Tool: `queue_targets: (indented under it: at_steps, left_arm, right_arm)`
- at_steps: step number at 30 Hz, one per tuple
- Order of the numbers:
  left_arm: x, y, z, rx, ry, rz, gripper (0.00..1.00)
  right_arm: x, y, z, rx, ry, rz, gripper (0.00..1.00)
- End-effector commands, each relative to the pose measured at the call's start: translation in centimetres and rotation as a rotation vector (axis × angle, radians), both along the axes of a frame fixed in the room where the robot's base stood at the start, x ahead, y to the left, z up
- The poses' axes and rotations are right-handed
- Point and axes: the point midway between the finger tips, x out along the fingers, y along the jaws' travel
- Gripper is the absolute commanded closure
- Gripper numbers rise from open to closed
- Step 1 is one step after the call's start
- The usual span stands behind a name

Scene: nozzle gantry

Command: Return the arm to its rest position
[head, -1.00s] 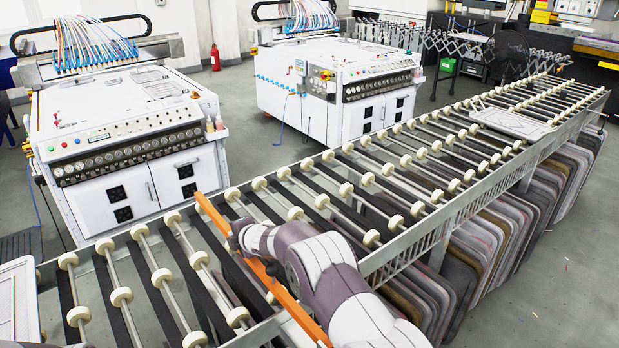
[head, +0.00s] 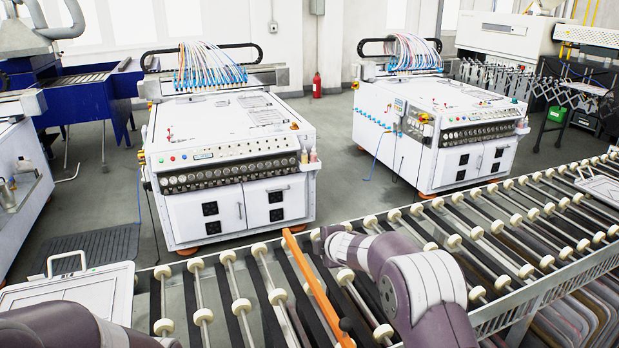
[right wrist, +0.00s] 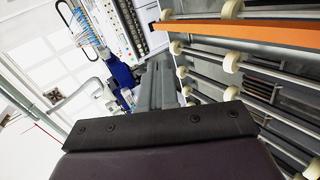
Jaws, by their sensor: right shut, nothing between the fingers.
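My right arm (head: 405,275) is grey-purple and reaches in from the lower right over the roller conveyor (head: 220,290) in the head view. Its right gripper (head: 328,240) points away to the left, partly hidden by the wrist. In the right wrist view the grey fingers of the right gripper (right wrist: 160,85) are together with nothing between them. An orange bar (head: 316,290) lies across the conveyor just left of the right arm. It also shows in the right wrist view (right wrist: 240,35). Part of my left arm (head: 70,328) shows at the lower left; its gripper is out of view.
A white framed panel with a handle (head: 75,290) is at the left, beside the conveyor. Two white machines with colored tubes, one left (head: 230,170) and one right (head: 440,130), stand behind the conveyor. Another panel (head: 600,188) lies at the far right. Grey floor lies between the machines.

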Motion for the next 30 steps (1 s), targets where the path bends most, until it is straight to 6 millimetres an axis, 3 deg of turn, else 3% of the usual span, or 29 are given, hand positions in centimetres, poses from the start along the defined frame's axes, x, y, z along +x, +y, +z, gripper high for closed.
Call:
queue_targets:
  at_steps: [2,5,9,12,16,18,21,27,29,30]
  left_arm:
    - [0.0,0.0,0.0,0.000,0.000,0.000,0.42]
    - [0.0,0.0,0.0,0.000,0.000,0.000,0.42]
    - [0.0,0.0,0.0,0.000,0.000,0.000,0.42]
    - [0.0,0.0,0.0,0.000,0.000,0.000,0.42]
    - [0.0,0.0,0.0,0.000,0.000,0.000,0.42]
    - [0.0,0.0,0.0,0.000,0.000,0.000,0.42]
    - [0.0,0.0,0.0,0.000,0.000,0.000,0.42]
    - [0.0,0.0,0.0,0.000,0.000,0.000,0.42]
    - [0.0,0.0,0.0,0.000,0.000,0.000,0.57]
    - [0.0,0.0,0.0,0.000,0.000,0.000,0.57]
  right_arm:
    - [-2.9,-3.0,0.6,0.093,0.096,-0.165,1.00]
    - [-9.6,-7.6,0.4,0.261,0.276,-0.475,1.00]
    - [-21.0,-11.8,-0.9,0.454,0.507,-0.880,1.00]
    - [-28.9,-13.1,-1.9,0.561,0.645,-1.131,1.00]
    - [-37.0,-13.5,-2.8,0.655,0.775,-1.378,1.00]
    - [-39.9,-13.4,-3.2,0.686,0.819,-1.465,1.00]
    - [-42.1,-13.2,-3.4,0.709,0.855,-1.532,1.00]
    - [-42.6,-13.2,-3.5,0.714,0.865,-1.550,1.00]
    - [-42.6,-13.2,-3.5,0.714,0.864,-1.549,1.00]
    - [-42.6,-13.2,-3.5,0.713,0.864,-1.548,1.00]
